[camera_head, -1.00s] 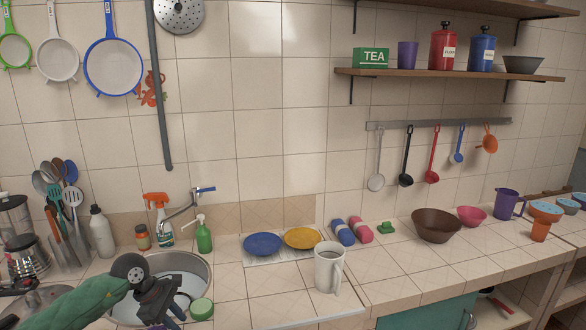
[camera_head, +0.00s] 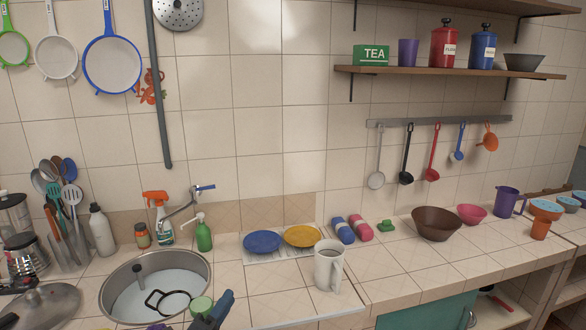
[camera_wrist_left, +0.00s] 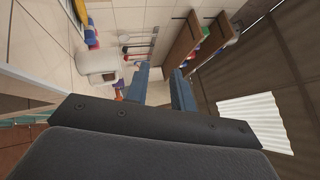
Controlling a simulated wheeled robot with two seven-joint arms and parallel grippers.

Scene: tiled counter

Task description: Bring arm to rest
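The rest of my left arm is out of the head view. In the left wrist view both fingers of this gripper (camera_wrist_left: 160,88) stand apart with nothing between them, so it is open and empty. The white mug (camera_head: 328,266) stands upright on the counter to the right of the gripper. It also shows in the left wrist view (camera_wrist_left: 97,64). My right gripper is not in view.
The round sink (camera_head: 188,262) holds a dark wire-like object. Blue (camera_head: 263,242) and yellow (camera_head: 302,236) plates lie on a rack behind the mug. Counter tiles left of the mug are clear.

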